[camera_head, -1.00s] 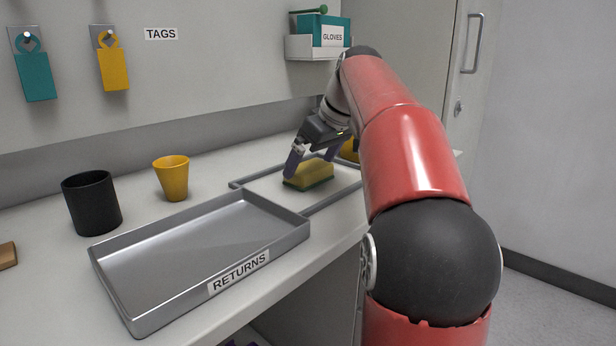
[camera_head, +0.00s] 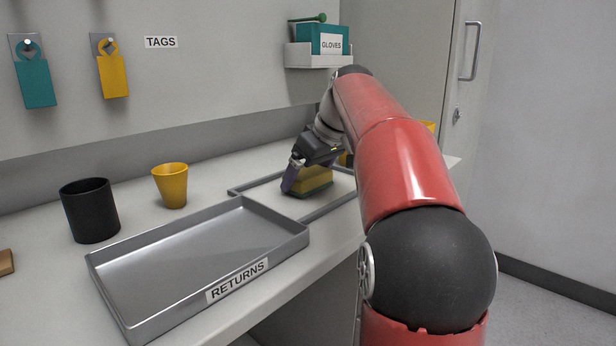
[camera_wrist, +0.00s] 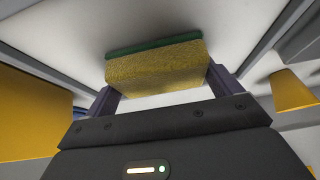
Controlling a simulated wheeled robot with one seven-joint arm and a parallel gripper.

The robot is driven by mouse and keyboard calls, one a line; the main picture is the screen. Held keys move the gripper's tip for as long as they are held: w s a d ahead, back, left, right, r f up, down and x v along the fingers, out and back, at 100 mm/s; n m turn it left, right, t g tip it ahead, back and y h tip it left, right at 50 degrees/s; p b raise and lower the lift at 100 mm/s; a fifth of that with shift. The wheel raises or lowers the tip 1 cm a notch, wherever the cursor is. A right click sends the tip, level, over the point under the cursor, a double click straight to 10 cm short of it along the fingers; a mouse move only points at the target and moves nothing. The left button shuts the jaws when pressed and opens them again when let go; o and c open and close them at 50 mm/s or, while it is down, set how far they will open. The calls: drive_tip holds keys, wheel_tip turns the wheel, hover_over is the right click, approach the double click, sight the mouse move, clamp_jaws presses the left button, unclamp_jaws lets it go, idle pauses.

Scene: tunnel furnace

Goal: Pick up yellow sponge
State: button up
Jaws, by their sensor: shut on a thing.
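The yellow sponge (camera_head: 314,180) has a green scouring layer on its underside. It is at the white area inside the grey-framed tray (camera_head: 262,186) behind the returns tray. In the wrist view the sponge (camera_wrist: 158,67) sits between the two dark fingers of my gripper (camera_wrist: 163,88), one at each end, with the green layer on the far side. My gripper (camera_head: 308,172) is shut on the sponge. I cannot tell whether the sponge still touches the surface.
The grey RETURNS tray (camera_head: 110,271) is empty at the front. A black cup (camera_head: 90,212) and a yellow cup (camera_head: 171,186) stand to its left and behind. A glove box (camera_head: 327,38) sits on a wall shelf. A yellow object (camera_wrist: 30,115) shows at the wrist view's left.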

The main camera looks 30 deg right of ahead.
sight(307, 172)
wheel_tip(307, 172, up, 8)
drive_tip(key=p, duration=0.2)
drive_tip(key=shift+p, duration=0.35)
drive_tip(key=shift+r, duration=0.85)
drive_tip(key=o, duration=0.4)
drive_tip(key=c, duration=0.3)
drive_tip(key=shift+s, duration=0.1)
drive_tip(key=shift+c, duration=0.2)
